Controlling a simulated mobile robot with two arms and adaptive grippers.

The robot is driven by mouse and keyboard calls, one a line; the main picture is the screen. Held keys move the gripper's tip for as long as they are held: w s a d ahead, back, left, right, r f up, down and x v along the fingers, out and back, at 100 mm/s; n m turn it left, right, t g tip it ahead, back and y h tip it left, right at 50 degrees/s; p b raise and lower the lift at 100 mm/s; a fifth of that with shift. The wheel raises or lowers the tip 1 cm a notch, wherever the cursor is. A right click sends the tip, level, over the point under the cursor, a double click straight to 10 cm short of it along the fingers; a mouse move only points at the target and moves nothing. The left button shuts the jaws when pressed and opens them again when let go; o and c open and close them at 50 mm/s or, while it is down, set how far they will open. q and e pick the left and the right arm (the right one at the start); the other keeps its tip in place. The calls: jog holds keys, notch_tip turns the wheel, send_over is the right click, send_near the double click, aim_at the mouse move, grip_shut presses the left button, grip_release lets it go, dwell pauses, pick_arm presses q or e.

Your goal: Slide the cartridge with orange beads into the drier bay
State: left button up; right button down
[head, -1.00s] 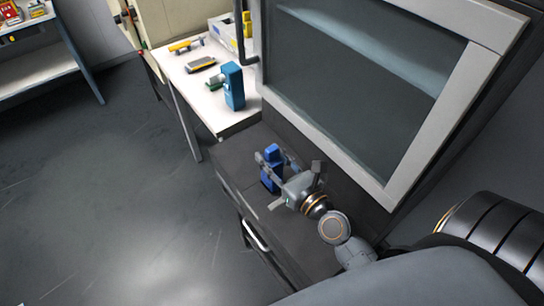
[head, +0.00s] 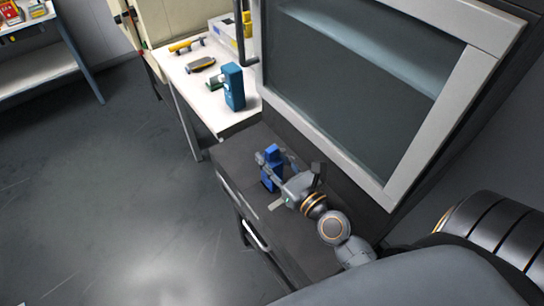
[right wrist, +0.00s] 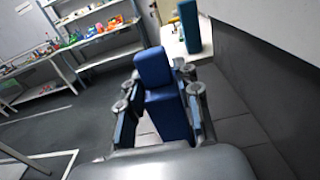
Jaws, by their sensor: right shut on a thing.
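A dark blue upright block (head: 272,156) stands between the fingers of my right gripper (head: 272,169), over the dark ledge in front of the glass-windowed cabinet. In the right wrist view the same blue block (right wrist: 166,112) has a narrower raised top, and my right gripper's fingers (right wrist: 160,108) close on both its sides. No orange beads show on the faces I see, so I cannot tell whether it is the cartridge. I cannot make out the drier bay for certain. My left gripper is out of view.
The dark ledge (head: 232,158) runs beneath the grey-framed cabinet window (head: 365,95). A white table (head: 197,105) adjoins it, bearing a teal-blue upright block (head: 233,87), a yellow-and-grey item (head: 202,65) and a yellow tool (head: 186,45). Open floor lies to the left.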

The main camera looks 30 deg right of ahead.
dwell(0.5)
jog(key=shift+f, duration=0.2)
jog(key=shift+f+b, duration=0.3)
jog(key=shift+b, duration=0.05)
jog(key=shift+f+b, duration=0.3)
jog(key=shift+f, duration=0.05)
jog(key=c, duration=0.9)
grip_release()
jog(key=shift+o, duration=0.2)
jog(key=shift+f, duration=0.1)
jog(key=s, duration=0.4)
jog(key=s+d, duration=0.1)
jog(key=s, duration=0.7)
jog(key=shift+d, duration=0.3)
